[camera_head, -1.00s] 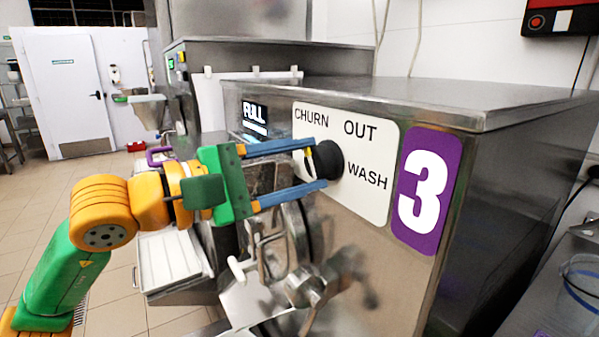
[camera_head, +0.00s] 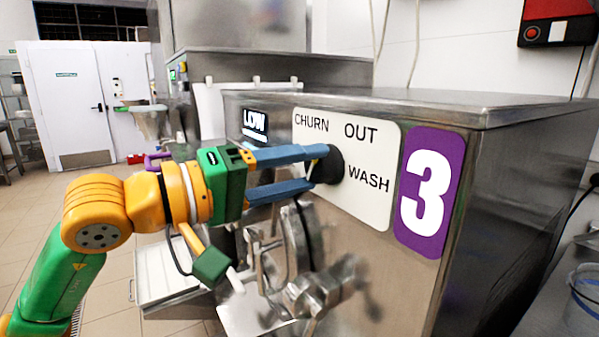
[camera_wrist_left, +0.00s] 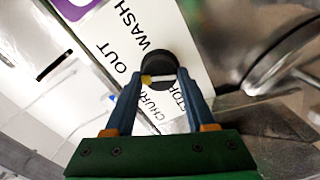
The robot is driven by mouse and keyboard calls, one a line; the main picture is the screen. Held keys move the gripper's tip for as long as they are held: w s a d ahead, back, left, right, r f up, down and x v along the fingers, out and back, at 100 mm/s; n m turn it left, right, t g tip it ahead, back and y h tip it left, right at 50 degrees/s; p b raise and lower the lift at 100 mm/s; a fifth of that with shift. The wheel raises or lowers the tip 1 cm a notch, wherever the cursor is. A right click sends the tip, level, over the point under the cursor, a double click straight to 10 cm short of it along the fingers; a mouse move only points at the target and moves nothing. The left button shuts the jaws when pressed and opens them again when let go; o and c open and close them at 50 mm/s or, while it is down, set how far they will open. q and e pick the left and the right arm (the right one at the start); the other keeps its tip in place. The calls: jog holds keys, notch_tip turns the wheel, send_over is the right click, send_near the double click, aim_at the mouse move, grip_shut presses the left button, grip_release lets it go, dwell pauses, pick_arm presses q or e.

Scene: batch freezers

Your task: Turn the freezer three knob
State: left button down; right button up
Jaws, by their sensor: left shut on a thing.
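The black freezer three knob (camera_head: 334,164) sits on a white label plate (camera_head: 372,205) marked CHURN, OUT and WASH. A purple sign with a white 3 (camera_head: 428,193) is right of the plate. My left gripper (camera_head: 318,168) is shut on the knob, with its blue fingers reaching in from the left. The left wrist view shows the knob (camera_wrist_left: 157,66) between the fingertips, with a yellow mark on its edge. The small display (camera_head: 254,125) left of the plate reads LOW. My right gripper is not in view.
Below the knob, metal door hardware (camera_head: 310,290) juts out from the freezer front. A white tray (camera_head: 165,268) stands at lower left, under my left arm. A bucket (camera_head: 583,300) is at the right edge. Tiled floor is open at the left.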

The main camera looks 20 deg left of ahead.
pick_arm(q)
jog(key=m, duration=0.6)
jog(key=shift+r, duration=0.1)
jog(key=m, duration=0.6)
jog(key=shift+m, duration=0.4)
dwell(0.3)
jog(key=shift+c, duration=2.3)
grip_release()
jog(key=shift+o, duration=1.2)
jog(key=shift+w, duration=0.15)
